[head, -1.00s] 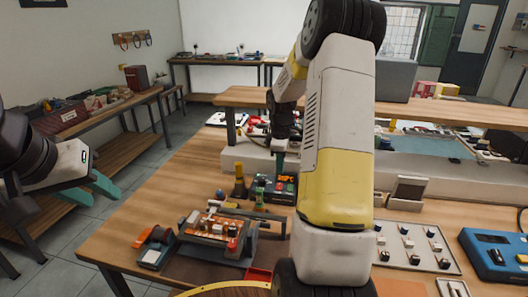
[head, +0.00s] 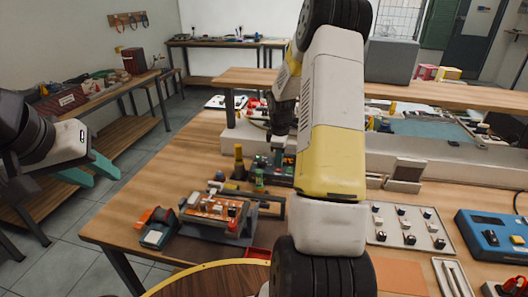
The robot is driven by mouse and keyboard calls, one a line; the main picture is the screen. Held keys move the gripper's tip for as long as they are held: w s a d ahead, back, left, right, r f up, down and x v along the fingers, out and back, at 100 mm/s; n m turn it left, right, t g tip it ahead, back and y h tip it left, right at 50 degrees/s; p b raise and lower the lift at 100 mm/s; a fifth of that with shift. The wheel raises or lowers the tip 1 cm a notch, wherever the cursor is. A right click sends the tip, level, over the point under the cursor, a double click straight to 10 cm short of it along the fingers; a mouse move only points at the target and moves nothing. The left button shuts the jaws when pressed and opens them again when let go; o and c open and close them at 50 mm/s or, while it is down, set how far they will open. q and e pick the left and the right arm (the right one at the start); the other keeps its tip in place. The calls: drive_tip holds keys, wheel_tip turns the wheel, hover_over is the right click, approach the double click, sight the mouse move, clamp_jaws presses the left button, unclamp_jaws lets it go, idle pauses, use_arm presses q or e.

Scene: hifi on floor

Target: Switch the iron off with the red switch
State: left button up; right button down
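The soldering station (head: 281,174), a small dark box, stands on the workbench just left of my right arm. Part of its front shows, and my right arm covers its right side. A small patch of red shows on it, but I cannot tell whether that is the switch or the display. My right gripper (head: 278,157) points down at the station, close to its top or front; contact is unclear. Its fingers are too small and covered to judge their opening.
An orange-topped fixture (head: 213,207) sits in front of the station. A brown bottle (head: 239,160) and a green bottle (head: 260,176) stand close to its left. A tray of switches (head: 404,228) and a blue meter (head: 492,238) lie at the right. The bench's left part is bare.

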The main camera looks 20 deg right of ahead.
drive_tip(key=shift+s+f, duration=0.2)
drive_tip(key=shift+f, duration=0.4)
drive_tip(key=shift+s+a, duration=0.1)
drive_tip(key=shift+s, duration=0.05)
drive_tip(key=shift+s+a, duration=0.35)
drive_tip(key=shift+s, duration=0.15)
wheel_tip(320, 180, up, 9)
idle(0.3)
drive_tip(key=shift+f, duration=0.1)
idle(0.4)
